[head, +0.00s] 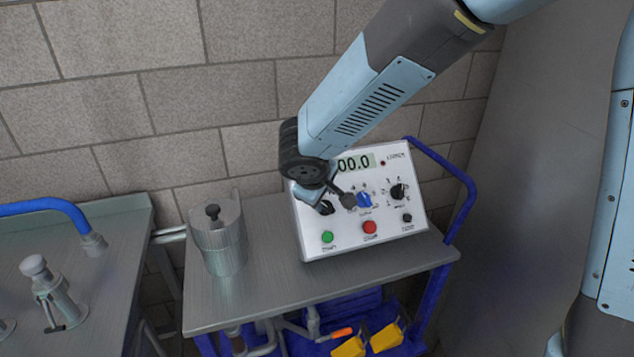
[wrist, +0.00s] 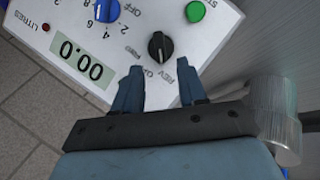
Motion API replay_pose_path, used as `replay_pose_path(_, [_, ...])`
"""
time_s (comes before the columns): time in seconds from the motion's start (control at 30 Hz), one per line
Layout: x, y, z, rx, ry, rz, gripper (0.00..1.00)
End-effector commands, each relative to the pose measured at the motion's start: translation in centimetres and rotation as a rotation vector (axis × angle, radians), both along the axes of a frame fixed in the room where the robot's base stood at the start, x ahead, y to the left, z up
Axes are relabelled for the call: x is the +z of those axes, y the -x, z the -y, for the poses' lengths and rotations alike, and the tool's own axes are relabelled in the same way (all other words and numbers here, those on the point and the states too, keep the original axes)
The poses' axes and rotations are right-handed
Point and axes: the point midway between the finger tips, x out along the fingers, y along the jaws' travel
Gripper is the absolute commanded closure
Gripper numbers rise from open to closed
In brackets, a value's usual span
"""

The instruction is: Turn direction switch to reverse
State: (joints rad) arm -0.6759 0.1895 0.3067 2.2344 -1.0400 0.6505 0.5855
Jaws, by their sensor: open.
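The direction switch is a black knob (wrist: 160,46) on a white control panel (wrist: 215,45), with FWD, OFF and REV lettering around it. The panel appears turned in the wrist view. I cannot tell surely which mark the knob points to. In the head view the switch (head: 325,208) is partly hidden by my gripper (head: 333,197). In the wrist view my gripper (wrist: 159,90) is open and empty. Its two fingers point at the panel, one on each side of the knob's line, with the knob beyond the tips and not between them.
A blue dial (head: 364,200), another black knob (head: 398,191), a green button (head: 327,237) and a red button (head: 370,227) sit close by on the panel. A metal canister (head: 218,240) stands left of it on the steel trolley top (head: 270,285). A brick wall is behind.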

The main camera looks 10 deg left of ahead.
Motion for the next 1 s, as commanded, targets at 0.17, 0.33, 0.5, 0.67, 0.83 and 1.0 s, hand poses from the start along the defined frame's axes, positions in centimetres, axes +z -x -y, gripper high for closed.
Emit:
replay_pose_path(0.17, [2.9,1.8,-0.1,0.0,-0.003,0.003,0.58])
replay_pose_path(0.33, [5.0,3.2,-0.1,0.0,-0.001,0.001,0.58])
replay_pose_path(0.5, [6.1,4.1,-0.1,0.0,0.0,0.0,0.58])
replay_pose_path(0.67, [6.5,4.3,-0.1,-0.001,0.001,0.0,0.58])
replay_pose_path(0.83, [6.5,4.3,-0.1,-0.001,0.002,-0.001,0.58])
replay_pose_path(1.0, [6.8,4.0,0.7,-0.02,-0.003,-0.001,0.58])
